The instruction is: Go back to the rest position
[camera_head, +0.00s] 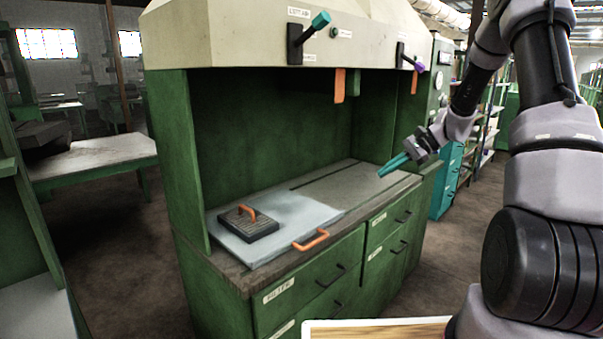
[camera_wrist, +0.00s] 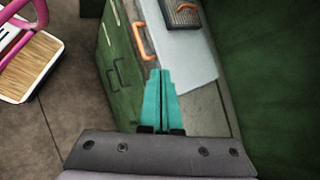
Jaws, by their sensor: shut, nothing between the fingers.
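My gripper (camera_head: 394,165) is shut and empty, with its teal fingers held above the right part of the green cabinet's worktop (camera_head: 375,184). In the wrist view the shut fingers (camera_wrist: 160,95) point toward the worktop and touch nothing that I can see. On the left half of the worktop lies a light grey panel (camera_head: 290,222) with an orange handle (camera_head: 310,240) at its front edge. A dark ridged block (camera_head: 250,228) with an orange grip sits on the panel. The panel (camera_wrist: 190,55) and block (camera_wrist: 183,12) also show in the wrist view.
A pale hood (camera_head: 230,35) overhangs the worktop, with a teal-tipped lever (camera_head: 318,22), a purple-tipped lever (camera_head: 417,66) and orange tabs (camera_head: 339,86) hanging below. Labelled drawers (camera_head: 320,285) are closed. A wood-topped tray (camera_head: 380,330) is at the bottom edge.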

